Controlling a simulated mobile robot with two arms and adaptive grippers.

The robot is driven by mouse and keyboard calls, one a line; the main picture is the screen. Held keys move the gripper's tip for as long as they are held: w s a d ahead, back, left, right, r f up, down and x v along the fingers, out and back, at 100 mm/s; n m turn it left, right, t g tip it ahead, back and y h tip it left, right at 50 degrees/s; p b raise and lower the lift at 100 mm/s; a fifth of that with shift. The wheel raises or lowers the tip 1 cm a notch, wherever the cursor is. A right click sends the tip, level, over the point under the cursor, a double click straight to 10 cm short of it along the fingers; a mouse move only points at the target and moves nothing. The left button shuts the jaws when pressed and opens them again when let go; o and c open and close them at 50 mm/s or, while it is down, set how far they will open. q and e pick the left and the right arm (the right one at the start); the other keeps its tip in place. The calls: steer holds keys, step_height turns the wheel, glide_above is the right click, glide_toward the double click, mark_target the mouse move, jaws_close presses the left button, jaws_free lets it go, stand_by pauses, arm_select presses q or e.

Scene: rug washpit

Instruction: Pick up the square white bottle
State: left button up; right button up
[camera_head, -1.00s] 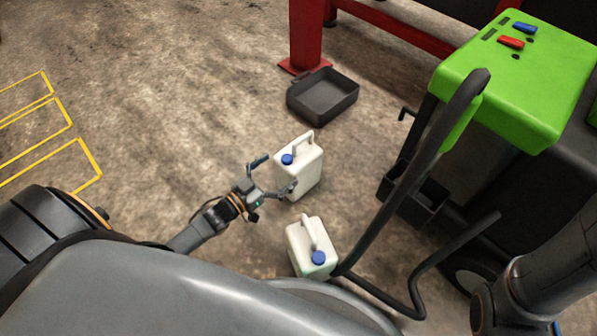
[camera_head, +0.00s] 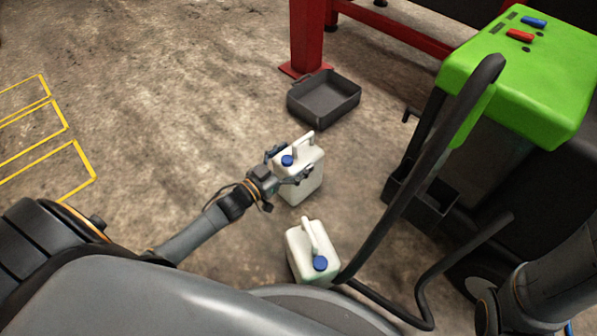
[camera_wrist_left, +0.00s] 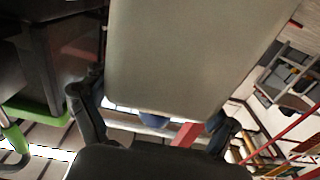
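Two square white bottles with blue caps and top handles stand on the concrete floor in the head view. The farther white bottle (camera_head: 299,191) is upright, with my left gripper (camera_head: 289,164) at its upper part, one finger on each side. The left wrist view shows this bottle's broad pale face (camera_wrist_left: 185,55) filling the middle, between the fingers of my left gripper (camera_wrist_left: 155,122). The fingers look spread, and firm contact cannot be made out. The nearer white bottle (camera_head: 299,241) stands close to my body. My right gripper is out of view.
A dark open tray (camera_head: 318,113) lies on the floor beyond the bottles, beside a red post (camera_head: 306,40). A green-topped machine (camera_head: 530,80) with a black bent handle (camera_head: 410,170) stands on the right.

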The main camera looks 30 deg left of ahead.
arm_select(q)
steer(key=c, duration=0.7)
steer(key=shift+w+r, duration=0.1)
steer(key=shift+r, duration=0.1)
steer(key=shift+c, duration=0.6)
steer(key=shift+r, duration=0.1)
